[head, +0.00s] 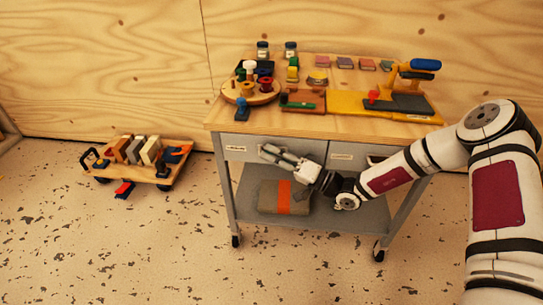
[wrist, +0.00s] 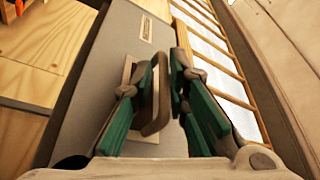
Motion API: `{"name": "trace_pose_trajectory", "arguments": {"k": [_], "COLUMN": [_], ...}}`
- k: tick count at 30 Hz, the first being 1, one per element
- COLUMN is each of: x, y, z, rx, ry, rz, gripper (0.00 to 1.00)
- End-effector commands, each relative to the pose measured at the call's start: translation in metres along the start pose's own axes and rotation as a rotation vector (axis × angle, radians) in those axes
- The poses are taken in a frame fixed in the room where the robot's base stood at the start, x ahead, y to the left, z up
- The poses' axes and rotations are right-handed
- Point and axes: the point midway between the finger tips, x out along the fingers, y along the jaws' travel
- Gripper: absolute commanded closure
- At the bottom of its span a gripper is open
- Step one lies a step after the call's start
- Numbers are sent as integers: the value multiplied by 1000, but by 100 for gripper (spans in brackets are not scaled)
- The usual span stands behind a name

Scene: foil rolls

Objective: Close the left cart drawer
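The left cart drawer (head: 238,149) has a grey front with a small label, below the cart's wooden top. My gripper (head: 268,151) is at this front, reaching in from the right, and its fingers cover the handle in the head view. In the wrist view, a grey labelled drawer front (wrist: 104,83) shows with its beige loop handle (wrist: 157,118). The fingertips of my gripper (wrist: 164,66) sit close on either side of the handle bar and look shut on it. How far the drawer stands out is hard to tell.
The cart top (head: 228,116) carries toys, jars and a yellow-and-grey device. A right drawer (head: 343,155) is beside the left one. A box with an orange band (head: 272,197) lies on the lower shelf. A low wooden trolley (head: 140,172) stands on the floor at left.

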Motion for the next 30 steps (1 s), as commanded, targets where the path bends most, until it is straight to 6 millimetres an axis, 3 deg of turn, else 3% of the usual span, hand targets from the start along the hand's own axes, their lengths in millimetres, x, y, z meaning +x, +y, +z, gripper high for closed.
{"name": "trace_pose_trajectory", "arguments": {"k": [5,18,24,30], "x": [-21,-103,-118,-119], "y": [1,1,1,1], "z": [-1,0,0,0], "rx": [0,0,1,1], "ry": [3,2,1,0], "rz": [3,5,3,3], "gripper": [84,84,84,84]}}
